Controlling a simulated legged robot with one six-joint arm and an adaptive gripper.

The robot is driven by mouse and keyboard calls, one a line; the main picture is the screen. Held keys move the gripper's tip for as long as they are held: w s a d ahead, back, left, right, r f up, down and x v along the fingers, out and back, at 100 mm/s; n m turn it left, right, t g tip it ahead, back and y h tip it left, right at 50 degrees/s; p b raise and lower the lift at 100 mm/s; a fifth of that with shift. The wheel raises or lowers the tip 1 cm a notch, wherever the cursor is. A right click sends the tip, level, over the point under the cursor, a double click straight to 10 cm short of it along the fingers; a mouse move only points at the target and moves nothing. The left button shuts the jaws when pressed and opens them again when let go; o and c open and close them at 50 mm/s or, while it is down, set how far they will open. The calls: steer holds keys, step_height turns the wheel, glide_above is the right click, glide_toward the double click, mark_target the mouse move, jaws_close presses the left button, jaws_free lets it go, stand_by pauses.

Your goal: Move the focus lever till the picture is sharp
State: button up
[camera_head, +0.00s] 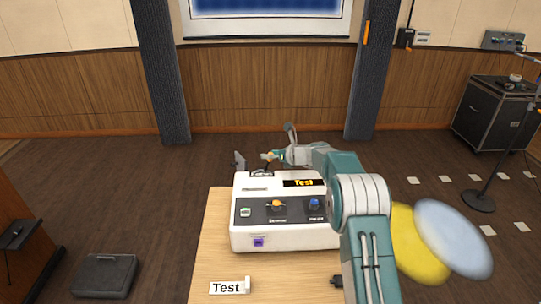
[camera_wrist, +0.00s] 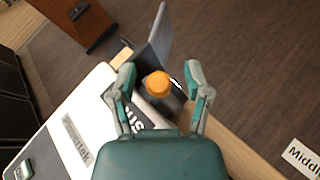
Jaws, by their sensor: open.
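The white console (camera_head: 285,239) stands on a light wooden table. A small label at its back top edge (camera_head: 262,174) appears to read Focus. Behind it a lever with an orange knob (camera_head: 268,156) stands up. In the wrist view the orange knob (camera_wrist: 158,84) sits on a dark body between my fingers. My gripper (camera_wrist: 160,72) is open, one finger on each side of the knob, with gaps visible. In the head view my gripper (camera_head: 279,156) is at the console's back edge. The screen (camera_head: 265,7) shows only its lower blue part; its sharpness cannot be told.
A grey plate (camera_wrist: 154,48) stands just beyond the orange knob. A Test card (camera_head: 227,288) lies on the table front.

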jaws_close()
steer(key=shift+a+r+n+g+h, duration=0.15)
steer(key=shift+a+n+g+h, duration=0.25)
steer(key=shift+a+h, duration=0.8)
steer(key=shift+a, duration=0.1)
jaws_free()
steer(key=v, duration=1.1)
steer(key=shift+s+d, duration=0.25)
steer(key=shift+d, duration=0.1)
